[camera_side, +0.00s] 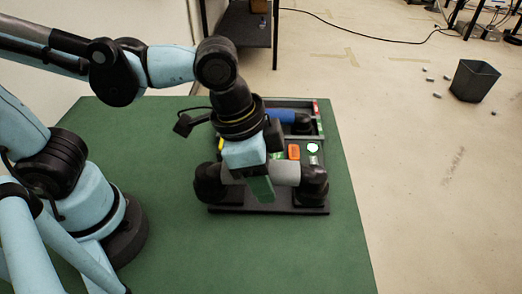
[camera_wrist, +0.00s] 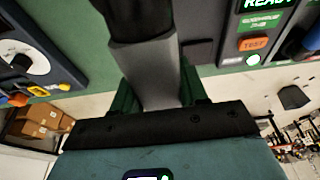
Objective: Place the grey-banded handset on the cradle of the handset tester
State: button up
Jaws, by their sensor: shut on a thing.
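The grey-banded handset has black ends and a grey middle (camera_side: 286,173); its grey band also shows in the wrist view (camera_wrist: 146,68). My gripper (camera_side: 262,190) is shut on this band, with green fingers on either side in the wrist view (camera_wrist: 158,98). The handset lies crosswise over the front of the dark handset tester (camera_side: 308,209). I cannot tell whether it rests on the cradle or hangs just above it; the cradle is hidden. The tester's orange TEST button (camera_wrist: 253,44), lit green light (camera_wrist: 253,60) and READY display (camera_wrist: 268,4) are in view.
A blue-banded handset (camera_side: 283,116) lies in a dark tray behind the tester. A device with a white dial (camera_wrist: 24,60) is at left in the wrist view. The green table (camera_side: 345,245) is clear at front right. A bin (camera_side: 474,80) stands on the floor.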

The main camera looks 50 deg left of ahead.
jog(key=w+a+f, duration=0.1)
jog(key=w, duration=0.1)
jog(key=w+a+f, duration=0.1)
jog(key=w, duration=0.1)
jog(key=w+a+f, duration=0.1)
jog(key=a+f, duration=0.1)
jog(key=shift+w+f, duration=0.1)
jog(key=shift+w, duration=0.3)
jog(key=shift+f, duration=2.05)
jog(key=shift+f, duration=0.1)
jog(key=o, duration=1.2)
jog(key=shift+v, duration=6.1)
jog(key=shift+w+d+f, duration=0.1)
jog(key=shift+f, duration=0.05)
jog(key=shift+x, duration=5.9)
